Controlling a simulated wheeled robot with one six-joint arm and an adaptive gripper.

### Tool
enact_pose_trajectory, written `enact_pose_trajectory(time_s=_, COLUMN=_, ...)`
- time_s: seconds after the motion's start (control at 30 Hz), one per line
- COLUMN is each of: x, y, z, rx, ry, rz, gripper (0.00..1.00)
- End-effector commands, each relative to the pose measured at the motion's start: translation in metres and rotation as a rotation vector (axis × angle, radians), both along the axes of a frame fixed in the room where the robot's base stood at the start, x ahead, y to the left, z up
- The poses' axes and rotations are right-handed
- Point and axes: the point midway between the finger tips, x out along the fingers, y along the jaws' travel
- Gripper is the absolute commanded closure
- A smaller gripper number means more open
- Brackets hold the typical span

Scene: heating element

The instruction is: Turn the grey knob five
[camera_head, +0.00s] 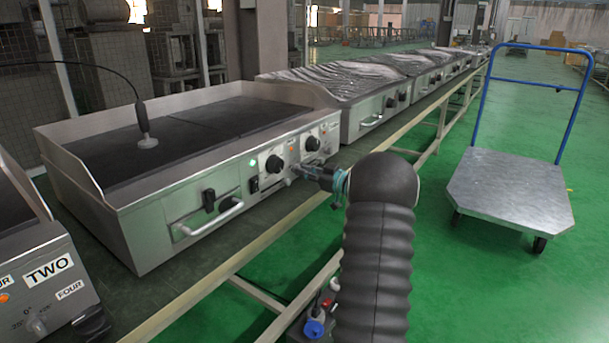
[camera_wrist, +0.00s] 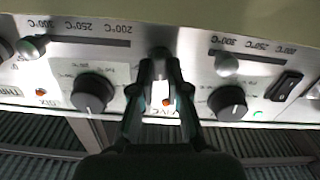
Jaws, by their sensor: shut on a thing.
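The griddle's front panel (camera_head: 240,185) carries black and grey knobs. My gripper (camera_head: 297,170) is at this panel, between two black knobs (camera_head: 273,164) (camera_head: 312,143). In the wrist view the panel appears upside down, and my gripper (camera_wrist: 160,66) is closed around a small grey knob (camera_wrist: 160,53) at the panel. The fingers hide much of this knob, so its angle cannot be read. A partly covered label (camera_wrist: 155,98) with an orange light sits between the fingers. Other grey knobs show at the left (camera_wrist: 33,47) and right (camera_wrist: 227,64), apart from the fingers.
Two black knobs (camera_wrist: 92,92) (camera_wrist: 228,103) flank my fingers closely, and a black switch (camera_wrist: 285,86) lies further right. In the head view a wrapped griddle (camera_head: 345,80) stands behind. A trolley (camera_head: 510,190) stands on the green floor at the right.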

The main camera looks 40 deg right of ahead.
Motion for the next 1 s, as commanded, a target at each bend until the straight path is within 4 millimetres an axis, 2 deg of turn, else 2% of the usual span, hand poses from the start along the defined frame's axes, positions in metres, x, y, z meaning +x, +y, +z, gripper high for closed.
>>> enact_pose_trajectory(time_s=0.6, x=-0.0004, y=0.0016, z=-0.005, rx=-0.537, ry=-0.176, rz=0.0, gripper=1.0)
enact_pose_trajectory(time_s=1.0, x=-0.0006, y=0.0021, z=-0.0034, rx=-0.788, ry=-0.257, rz=0.001, gripper=1.0)
